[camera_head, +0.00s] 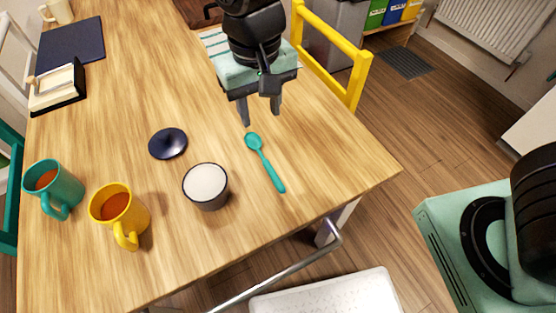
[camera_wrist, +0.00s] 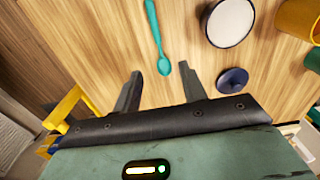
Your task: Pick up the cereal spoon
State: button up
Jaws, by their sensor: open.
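The cereal spoon (camera_head: 265,163) is teal and lies flat on the wooden table. Its bowl end points toward my gripper and its handle toward the table's front edge. In the wrist view the spoon (camera_wrist: 156,38) runs down from the top edge, its bowl close to the gap between the fingertips. My gripper (camera_head: 261,115) is open and empty above the table, just beyond the spoon's bowl. Its two dark fingers also show in the wrist view (camera_wrist: 161,80), one on either side of the bowl's line.
A dark cup with white contents (camera_head: 206,182) stands left of the spoon. A dark blue lid-like disc (camera_head: 168,143), a yellow mug (camera_head: 120,213) and a teal mug (camera_head: 53,188) stand farther left. The table (camera_head: 330,165) is clear right of the spoon. A yellow chair (camera_head: 335,40) stands behind.

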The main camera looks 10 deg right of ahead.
jog(key=b, duration=0.1)
send_over(267, 162)
jog(key=f, duration=1.1)
jog(key=shift+s+a, duration=0.15)
jog(key=shift+a, duration=0.1)
jog(key=f, duration=0.5)
jog(key=shift+d+f, duration=0.15)
jog(key=shift+d, duration=0.1)
grip_shut()
